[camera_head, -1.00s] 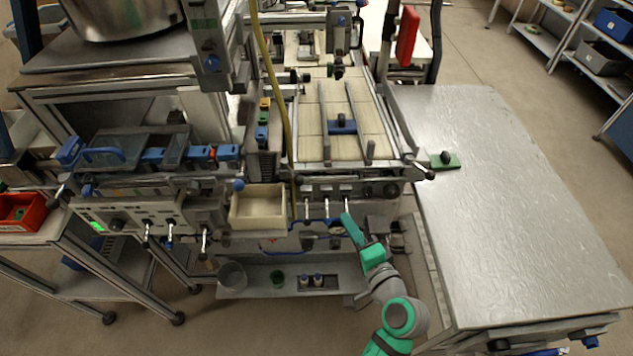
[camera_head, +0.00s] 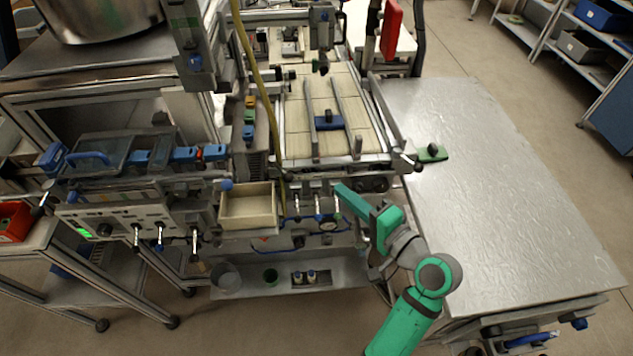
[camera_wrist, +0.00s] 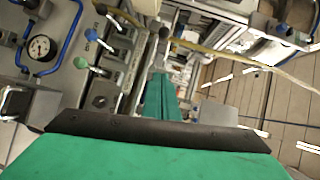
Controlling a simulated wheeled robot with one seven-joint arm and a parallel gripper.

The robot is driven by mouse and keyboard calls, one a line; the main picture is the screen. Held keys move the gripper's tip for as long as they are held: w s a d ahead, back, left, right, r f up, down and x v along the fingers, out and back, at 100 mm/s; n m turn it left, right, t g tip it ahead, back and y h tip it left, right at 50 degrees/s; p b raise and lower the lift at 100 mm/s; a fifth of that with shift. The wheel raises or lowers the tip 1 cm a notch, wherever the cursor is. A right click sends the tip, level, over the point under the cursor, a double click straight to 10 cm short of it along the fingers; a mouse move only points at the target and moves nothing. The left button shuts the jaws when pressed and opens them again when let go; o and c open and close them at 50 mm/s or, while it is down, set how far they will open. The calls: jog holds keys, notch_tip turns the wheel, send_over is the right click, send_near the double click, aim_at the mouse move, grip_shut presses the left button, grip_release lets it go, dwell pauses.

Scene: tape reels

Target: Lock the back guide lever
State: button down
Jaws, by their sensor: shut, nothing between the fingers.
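My gripper (camera_head: 340,187) is shut and empty, in front of the machine's front edge, near the right end of its control panel. In the wrist view its teal fingers (camera_wrist: 160,98) are together and touch nothing that I can see. The roller bed (camera_head: 300,142) carries two metal guide rails joined by a blue block with a black knob (camera_head: 328,117). Farther back, a dark lever-like part (camera_head: 323,66) stands over the bed's far end. I cannot tell which part is the back guide lever, or whether it is locked. My gripper is apart from both parts.
A cream bin (camera_head: 248,222) sits left of my gripper. Small levers (camera_head: 318,202) stick out of the front panel close by. A yellow hose (camera_head: 262,90) hangs over the bed's left side. A metal table (camera_head: 500,190) at right is mostly clear, with a green plate (camera_head: 432,153).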

aim_at(282, 170)
jog(key=w+a+f, duration=0.2)
jog(key=w+a, duration=0.3)
jog(key=a, duration=0.5)
jog(key=shift+w, duration=0.2)
jog(key=shift+w, duration=0.1)
